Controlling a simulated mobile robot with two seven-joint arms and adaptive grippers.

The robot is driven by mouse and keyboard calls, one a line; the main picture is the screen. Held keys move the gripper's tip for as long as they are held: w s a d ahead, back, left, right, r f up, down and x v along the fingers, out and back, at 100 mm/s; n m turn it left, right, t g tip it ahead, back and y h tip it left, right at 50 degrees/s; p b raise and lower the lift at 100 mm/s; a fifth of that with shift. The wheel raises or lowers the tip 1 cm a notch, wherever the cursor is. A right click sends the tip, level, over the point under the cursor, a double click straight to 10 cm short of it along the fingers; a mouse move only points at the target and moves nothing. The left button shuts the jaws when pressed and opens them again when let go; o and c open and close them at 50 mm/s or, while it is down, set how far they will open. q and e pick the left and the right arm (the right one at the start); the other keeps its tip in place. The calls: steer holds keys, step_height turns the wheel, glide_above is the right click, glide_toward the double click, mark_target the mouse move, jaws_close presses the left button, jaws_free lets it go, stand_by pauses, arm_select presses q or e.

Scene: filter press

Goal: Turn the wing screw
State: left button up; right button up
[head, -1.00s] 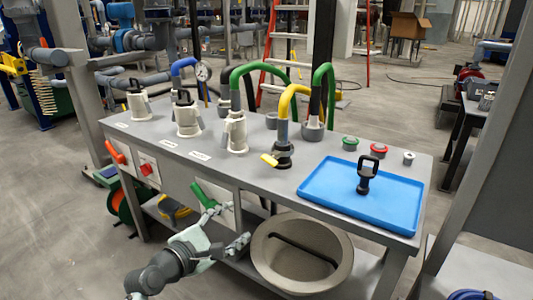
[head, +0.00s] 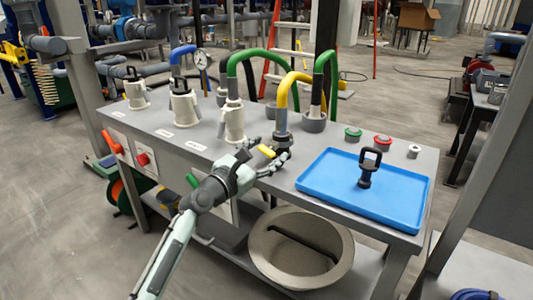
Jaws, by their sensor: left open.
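A small yellow handle (head: 266,151) sits low on the black fitting (head: 282,144) under the yellow hose. It may be the wing screw, but it is too small to tell for sure. My left gripper (head: 268,158) is open at the front edge of the bench. Its fingers are spread on either side of the yellow handle, and part of the handle and fitting is hidden behind them. I cannot tell whether a finger touches it. My right gripper is out of view.
White fittings (head: 185,108) and green hoses stand along the bench (head: 210,152). A blue tray (head: 400,205) holds a black part with a loop handle (head: 368,166). Green and red buttons (head: 383,140) sit behind it. A round basin (head: 265,270) stands below.

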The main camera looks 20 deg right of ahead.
arm_select(q)
steer(key=shift+c, duration=0.2)
steer(key=c, duration=1.1)
steer(key=shift+m, duration=0.3)
